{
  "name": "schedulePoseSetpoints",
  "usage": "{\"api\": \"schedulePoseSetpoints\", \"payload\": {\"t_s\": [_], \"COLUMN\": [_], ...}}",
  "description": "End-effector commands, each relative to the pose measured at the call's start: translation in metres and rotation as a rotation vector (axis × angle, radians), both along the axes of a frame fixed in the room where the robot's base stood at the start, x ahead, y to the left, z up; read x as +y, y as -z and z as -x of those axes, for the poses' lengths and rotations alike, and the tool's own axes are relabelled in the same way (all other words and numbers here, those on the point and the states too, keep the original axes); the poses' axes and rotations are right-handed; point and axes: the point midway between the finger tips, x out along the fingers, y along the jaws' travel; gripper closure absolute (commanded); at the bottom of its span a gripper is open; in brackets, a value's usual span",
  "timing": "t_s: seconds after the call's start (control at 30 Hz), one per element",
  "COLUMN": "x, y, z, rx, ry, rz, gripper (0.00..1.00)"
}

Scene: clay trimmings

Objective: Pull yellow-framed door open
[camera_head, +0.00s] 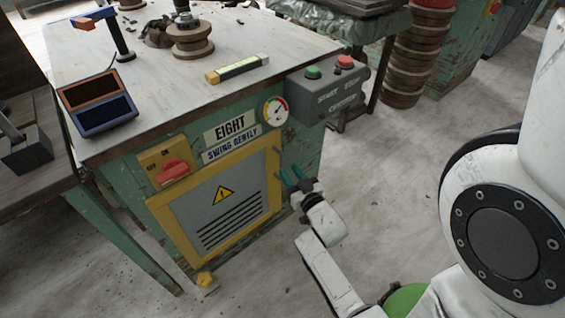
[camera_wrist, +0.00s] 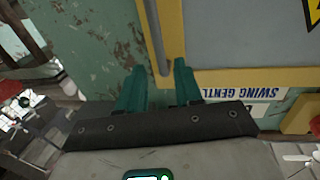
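The yellow-framed door (camera_head: 220,208) is a grey panel with a warning triangle and vent slots. It looks closed in the front of a worn green cabinet (camera_head: 130,170). Its yellow frame also shows in the wrist view (camera_wrist: 174,30). A slim grey bar handle (camera_wrist: 153,35) runs along the frame's edge. My gripper (camera_head: 291,174) is at the door's right edge in the head view. In the wrist view, my gripper's teal fingers (camera_wrist: 159,66) are apart, with the handle's end appearing between their tips. I cannot tell whether they touch it.
Above the door are a red rotary switch (camera_head: 173,170), an EIGHT / SWING GENTLY label (camera_head: 231,142) and a dial (camera_head: 275,110). A start/stop box (camera_head: 327,88) juts out at the cabinet's upper right corner. A yellow knob (camera_head: 204,279) sits below the door.

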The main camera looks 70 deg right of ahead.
Motion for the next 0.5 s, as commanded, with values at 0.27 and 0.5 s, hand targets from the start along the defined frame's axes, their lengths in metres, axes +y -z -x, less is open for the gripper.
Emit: {"api": "schedulePoseSetpoints", "payload": {"t_s": [0.27,0.5], "x": [-0.031,-0.042], "y": [0.002,0.000], "z": [-0.034,-0.045], "rx": [0.000,0.001], "ry": [0.000,0.000], "rz": [0.001,0.000], "gripper": [0.65,0.65]}}
